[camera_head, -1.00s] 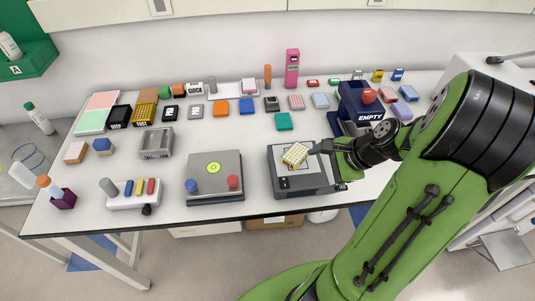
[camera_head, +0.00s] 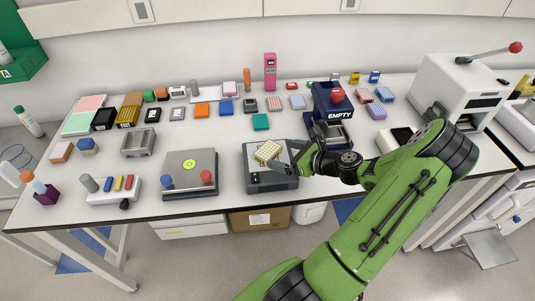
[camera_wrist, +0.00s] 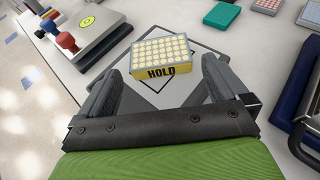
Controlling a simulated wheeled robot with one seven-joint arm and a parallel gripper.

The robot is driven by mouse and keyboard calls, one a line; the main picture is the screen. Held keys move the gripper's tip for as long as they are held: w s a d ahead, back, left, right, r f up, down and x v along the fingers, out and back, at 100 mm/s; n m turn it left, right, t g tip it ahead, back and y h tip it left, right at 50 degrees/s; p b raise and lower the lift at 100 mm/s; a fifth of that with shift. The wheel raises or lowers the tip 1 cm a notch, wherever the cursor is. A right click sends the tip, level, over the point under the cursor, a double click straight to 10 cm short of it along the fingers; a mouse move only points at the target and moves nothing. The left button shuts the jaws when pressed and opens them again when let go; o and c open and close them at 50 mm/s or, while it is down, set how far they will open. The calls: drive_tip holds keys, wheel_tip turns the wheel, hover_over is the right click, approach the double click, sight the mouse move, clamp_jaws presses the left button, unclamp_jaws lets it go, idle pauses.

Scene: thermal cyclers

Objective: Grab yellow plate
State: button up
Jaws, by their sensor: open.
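The yellow plate (camera_head: 267,151) is a small block with rows of pale round wells on top. It lies on the light top of a dark grey device (camera_head: 258,186) near the table's front edge. In the wrist view the yellow plate (camera_wrist: 160,55) shows the word HOLD on its near side and sits just beyond my fingertips. My gripper (camera_wrist: 162,66) is open, with one finger to the left and one to the right of the plate's near side. The fingers do not hold it. In the head view my gripper (camera_head: 290,155) reaches in from the right.
A grey device with a yellow-green disc (camera_head: 189,165) and blue and red knobs stands to the left. A dark blue EMPTY machine (camera_head: 331,103) stands behind right. A teal block (camera_head: 260,121) lies behind the plate. Many small blocks line the back of the table.

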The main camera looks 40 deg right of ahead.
sight(270, 151)
drive_tip(key=x, duration=0.5)
drive_tip(key=shift+w+b, duration=0.3)
drive_tip(key=shift+s, duration=0.1)
drive_tip(key=shift+c, duration=0.5)
drive_tip(key=c, duration=0.7)
wheel_tip(270, 151, up, 10)
drive_tip(key=shift+a+r+p, duration=0.1)
drive_tip(key=shift+p, duration=1.1)
